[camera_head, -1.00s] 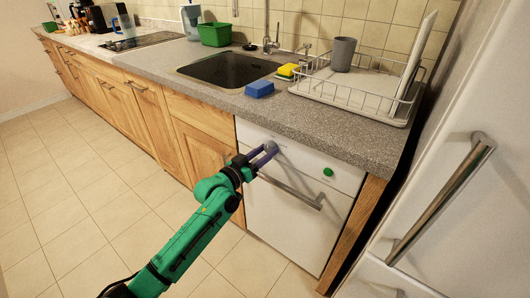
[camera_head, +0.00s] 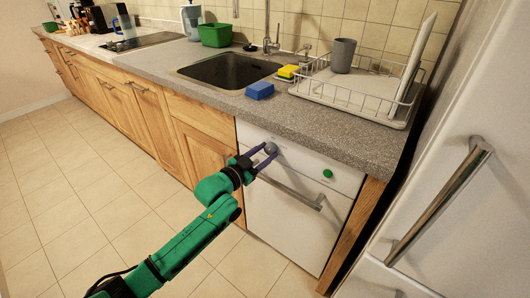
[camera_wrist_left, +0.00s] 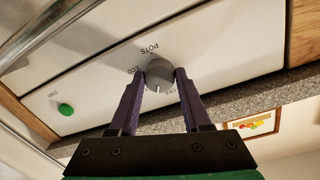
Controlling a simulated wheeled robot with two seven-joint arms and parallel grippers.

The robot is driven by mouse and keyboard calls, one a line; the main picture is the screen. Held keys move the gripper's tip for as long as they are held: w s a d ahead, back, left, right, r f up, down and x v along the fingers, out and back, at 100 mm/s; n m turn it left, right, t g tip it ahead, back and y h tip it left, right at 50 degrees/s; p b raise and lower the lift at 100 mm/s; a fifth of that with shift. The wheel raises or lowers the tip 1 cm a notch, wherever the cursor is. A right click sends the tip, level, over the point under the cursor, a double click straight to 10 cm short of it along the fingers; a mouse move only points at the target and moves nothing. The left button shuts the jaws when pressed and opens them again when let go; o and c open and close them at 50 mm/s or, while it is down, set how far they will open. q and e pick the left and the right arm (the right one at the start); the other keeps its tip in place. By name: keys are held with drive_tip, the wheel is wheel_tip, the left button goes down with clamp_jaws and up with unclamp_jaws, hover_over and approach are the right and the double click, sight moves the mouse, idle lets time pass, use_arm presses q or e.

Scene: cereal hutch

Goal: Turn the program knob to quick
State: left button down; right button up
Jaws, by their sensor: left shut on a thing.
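The program knob (camera_head: 271,149) is a round grey dial on the white front panel of the dishwasher (camera_head: 290,215). In the left wrist view the knob (camera_wrist_left: 159,75) has a pale pointer mark at its lower edge, towards the gripper. Printed words ring it; "POTS" and "ECO" can be made out, and another at lower right is partly hidden by a finger. My left gripper (camera_wrist_left: 159,80) has its two purple fingers on opposite sides of the knob, shut on it. It also shows in the head view (camera_head: 270,154). My right gripper is not in view.
A green round button (camera_head: 328,174) sits right of the knob. The dishwasher's bar handle (camera_head: 290,190) runs just below. The grey worktop (camera_head: 340,130) overhangs the panel. A white fridge with a long handle (camera_head: 440,200) stands at right. The floor in front is clear.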

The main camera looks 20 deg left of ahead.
use_arm(q)
drive_tip(key=m, duration=0.5)
drive_tip(key=shift+m+y+p, duration=0.3)
idle(0.4)
drive_tip(key=shift+c, duration=1.8)
unclamp_jaws()
drive_tip(key=v, duration=1.4)
drive_tip(key=shift+s, duration=0.25)
drive_tip(key=shift+a, duration=0.15)
